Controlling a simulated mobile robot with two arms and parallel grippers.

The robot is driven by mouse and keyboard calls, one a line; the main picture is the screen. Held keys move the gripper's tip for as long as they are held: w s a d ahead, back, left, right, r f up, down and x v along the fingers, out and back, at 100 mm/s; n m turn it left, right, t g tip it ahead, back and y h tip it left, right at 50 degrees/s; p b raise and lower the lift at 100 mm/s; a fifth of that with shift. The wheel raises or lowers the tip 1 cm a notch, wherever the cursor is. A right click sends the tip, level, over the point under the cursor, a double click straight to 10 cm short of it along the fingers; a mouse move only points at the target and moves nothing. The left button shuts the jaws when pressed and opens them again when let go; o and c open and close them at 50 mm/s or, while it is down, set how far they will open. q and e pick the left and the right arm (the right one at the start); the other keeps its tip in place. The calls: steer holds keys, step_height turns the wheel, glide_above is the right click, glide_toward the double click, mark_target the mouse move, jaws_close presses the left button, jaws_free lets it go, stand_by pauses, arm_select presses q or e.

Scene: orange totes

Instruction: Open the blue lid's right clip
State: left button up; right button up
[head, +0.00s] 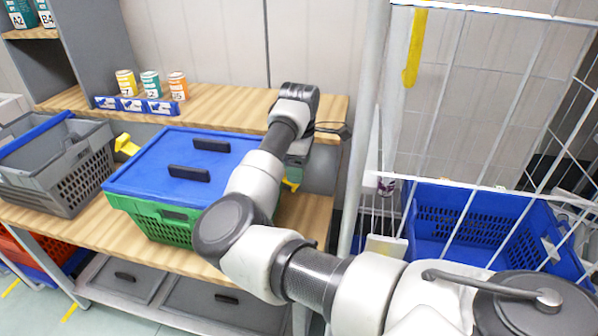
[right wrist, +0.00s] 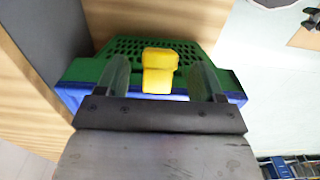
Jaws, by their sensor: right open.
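The blue lid (head: 185,165) lies on a green crate (head: 165,222) on the wooden bench. The yellow left clip (head: 126,146) sticks out from the crate's left end. The yellow right clip (head: 291,186) shows only in part at the right end, beside my right arm. In the right wrist view, that clip (right wrist: 159,72) stands between the two fingers of my right gripper (right wrist: 159,80), in front of the green crate's mesh wall (right wrist: 130,48). The gripper is open, with a gap visible on both sides of the clip. My left gripper is not in view.
A grey crate (head: 50,165) stands left of the green one. Several labelled cans (head: 150,84) stand behind on a raised shelf (head: 225,103). A white wire cage (head: 480,100) and a blue tote (head: 480,225) are at the right.

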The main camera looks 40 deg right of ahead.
steer(key=shift+f, duration=1.5)
steer(key=shift+c, duration=0.3)
steer(key=c, duration=0.9)
steer(key=shift+o, duration=0.2)
